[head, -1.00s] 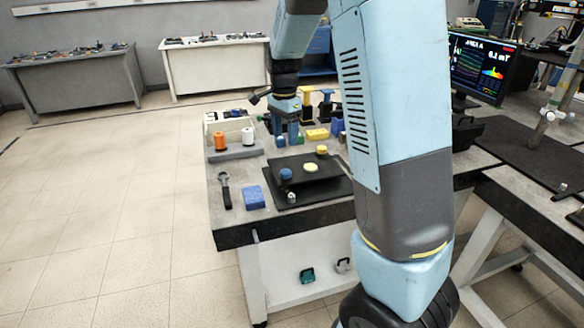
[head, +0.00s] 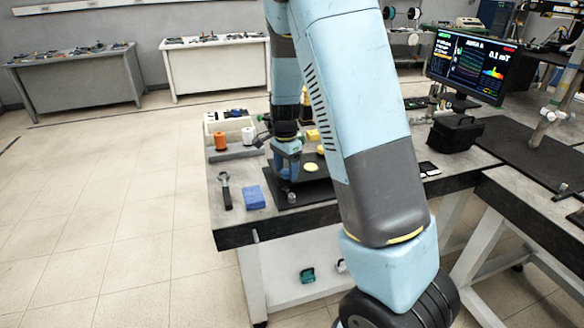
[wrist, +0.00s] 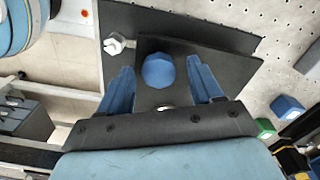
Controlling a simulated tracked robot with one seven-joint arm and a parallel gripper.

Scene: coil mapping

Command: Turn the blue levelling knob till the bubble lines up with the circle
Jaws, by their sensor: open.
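The blue levelling knob (wrist: 158,71) is a faceted blue cap on the black plate (wrist: 185,52) in the wrist view. My gripper (wrist: 161,78) is open, with one blue finger on each side of the knob and a visible gap to each. In the head view my gripper (head: 287,176) is over the plate's left front part and hides the knob. A round pale yellow disc (head: 311,167), perhaps the bubble level, lies on the plate just right of my gripper. Its bubble and circle are too small to read. In the wrist view the gripper body mostly hides it.
A pale knob (wrist: 118,43) stands at the plate's corner. A blue block (head: 254,197) and a dark wrench-like tool (head: 225,190) lie left of the plate. Orange (head: 220,140) and white (head: 248,135) spools stand behind. A black box (head: 455,133) is on the right.

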